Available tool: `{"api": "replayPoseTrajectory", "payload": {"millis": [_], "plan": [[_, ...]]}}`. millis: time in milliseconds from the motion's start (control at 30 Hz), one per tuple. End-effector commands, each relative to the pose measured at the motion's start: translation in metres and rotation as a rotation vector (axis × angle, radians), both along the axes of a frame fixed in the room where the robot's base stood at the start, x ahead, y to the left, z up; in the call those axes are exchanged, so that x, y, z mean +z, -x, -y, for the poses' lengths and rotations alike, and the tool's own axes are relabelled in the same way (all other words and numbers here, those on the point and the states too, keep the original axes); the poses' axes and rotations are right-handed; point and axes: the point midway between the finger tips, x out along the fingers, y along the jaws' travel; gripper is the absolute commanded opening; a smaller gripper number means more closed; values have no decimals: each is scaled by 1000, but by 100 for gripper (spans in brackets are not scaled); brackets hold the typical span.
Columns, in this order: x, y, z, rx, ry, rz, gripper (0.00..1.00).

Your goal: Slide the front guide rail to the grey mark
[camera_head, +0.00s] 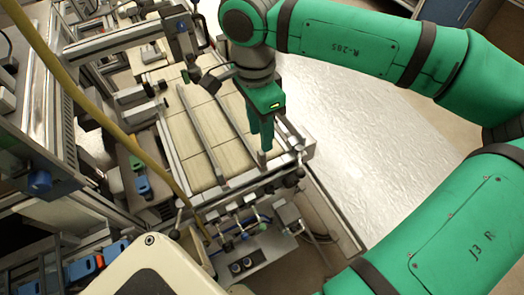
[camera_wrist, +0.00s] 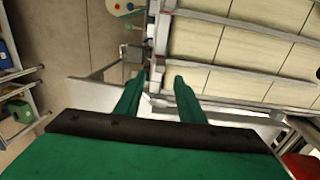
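My gripper (camera_head: 261,140) is over the right edge of the conveyor, near its lower end, in the head view. In the wrist view, its two green fingers (camera_wrist: 160,80) are apart, with no object clearly held between them. A long grey guide rail (camera_head: 203,135) runs along the pale slatted conveyor bed (camera_head: 185,145). A second grey rail (camera_head: 238,118) runs beside it, partly hidden by my gripper. A metal rail (camera_wrist: 262,30) also crosses the bed in the wrist view. I cannot tell which rail is the front one. I cannot make out the grey mark.
A yellow cable (camera_head: 85,88) hangs across the left of the head view. A control box (camera_head: 250,255) and small knobs sit below the conveyor's lower end. Metal frames with blue and green parts crowd the left.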

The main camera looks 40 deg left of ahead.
Motion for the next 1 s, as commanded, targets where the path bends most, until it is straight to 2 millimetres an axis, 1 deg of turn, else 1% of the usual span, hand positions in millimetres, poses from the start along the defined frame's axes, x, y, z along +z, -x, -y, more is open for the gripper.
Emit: {"api": "replayPoseTrajectory", "payload": {"millis": [33, 200, 400, 600, 867, 900, 967, 1000], "plan": [[-10, 1, 1, 1, 1, -4, 36], [-40, 3, 4, 0, 0, -4, 36], [-68, 3, 6, 0, 0, -3, 36], [-80, 4, 7, 0, -2, -2, 36], [-81, 4, 7, 0, -2, -1, 36], [-81, 4, 7, 0, -2, -1, 34], [-81, 4, 7, 0, -2, -1, 19], [-81, 4, 7, 0, -2, -1, 10]]}}
